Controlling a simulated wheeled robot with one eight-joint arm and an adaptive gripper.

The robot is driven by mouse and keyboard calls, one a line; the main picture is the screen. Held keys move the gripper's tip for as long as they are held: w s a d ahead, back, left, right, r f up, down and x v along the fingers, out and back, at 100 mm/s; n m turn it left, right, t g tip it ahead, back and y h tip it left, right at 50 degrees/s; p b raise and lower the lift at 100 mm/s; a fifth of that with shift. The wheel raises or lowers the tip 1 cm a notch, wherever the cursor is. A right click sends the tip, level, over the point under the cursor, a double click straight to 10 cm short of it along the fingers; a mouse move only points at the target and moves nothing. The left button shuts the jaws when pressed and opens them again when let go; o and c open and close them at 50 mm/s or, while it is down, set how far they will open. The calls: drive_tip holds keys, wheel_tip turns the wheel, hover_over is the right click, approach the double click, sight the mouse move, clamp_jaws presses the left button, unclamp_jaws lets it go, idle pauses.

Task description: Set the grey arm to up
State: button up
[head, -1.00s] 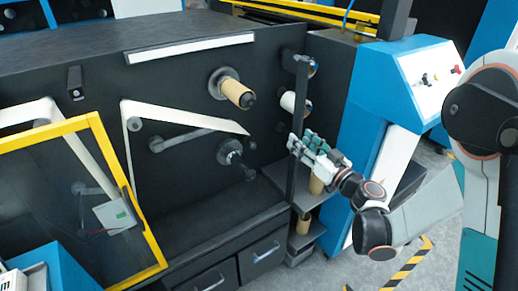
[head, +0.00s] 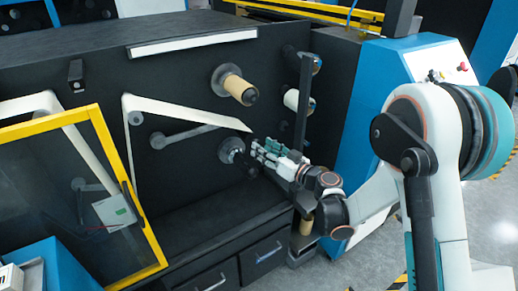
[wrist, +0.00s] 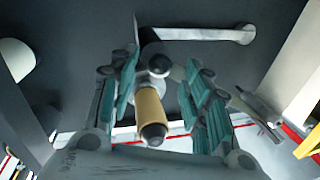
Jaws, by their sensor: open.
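The grey arm (head: 185,137) is a bar on the dark machine panel, tilted slightly up to the right from its pivot at the left. It also shows as a grey bar (wrist: 205,34) along the top of the wrist view, which looks turned upside down. My gripper (head: 258,153) is open, just right of the lower dark spindle (head: 231,150) and apart from the grey arm. In the wrist view its open fingers (wrist: 157,78) stand either side of a brown roll core. I cannot tell whether they touch the spindle.
The brown core (head: 237,90) sits on a spindle above my gripper. A white roll (head: 290,100) and a dark upright post (head: 302,105) stand to the right. A white film web (head: 185,115) runs above the grey arm. A yellow-framed guard (head: 150,235) is at lower left.

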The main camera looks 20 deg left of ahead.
drive_tip(key=shift+x, duration=1.55)
clamp_jaws()
wheel_tip(320, 180, up, 11)
drive_tip(key=s+a+n+h+p, duration=0.1)
drive_tip(key=n+p, duration=0.3)
drive_tip(key=p, duration=0.1)
drive_tip(key=shift+s+f, duration=0.15)
drive_tip(key=shift+s, duration=0.1)
drive_tip(key=shift+a, duration=0.1)
unclamp_jaws()
